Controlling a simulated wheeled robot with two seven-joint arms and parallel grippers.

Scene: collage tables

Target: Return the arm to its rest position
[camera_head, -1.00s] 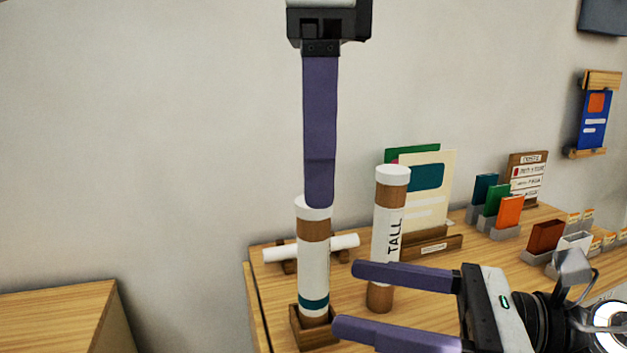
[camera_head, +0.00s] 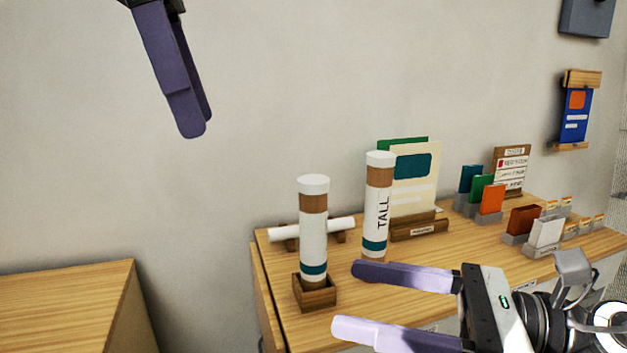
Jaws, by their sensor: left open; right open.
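My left gripper (camera_head: 192,128) hangs at the upper left against the wall, its purple fingers pointing down, open and empty. It is well above and to the left of the tubes. My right gripper (camera_head: 345,299) reaches in from the right over the table front, its two fingers apart with nothing between them. A brown and white tube with a teal band (camera_head: 313,240) stands upright in a small wooden holder (camera_head: 316,295). A second tube marked TALL (camera_head: 376,212) stands upright behind the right gripper.
The wooden table (camera_head: 480,248) also bears a white roll on a rack (camera_head: 340,227), a display of sheets (camera_head: 414,185), coloured cards in holders (camera_head: 490,199) and a small sign (camera_head: 511,165). Another wooden table (camera_head: 70,295) stands at the left, its visible top bare.

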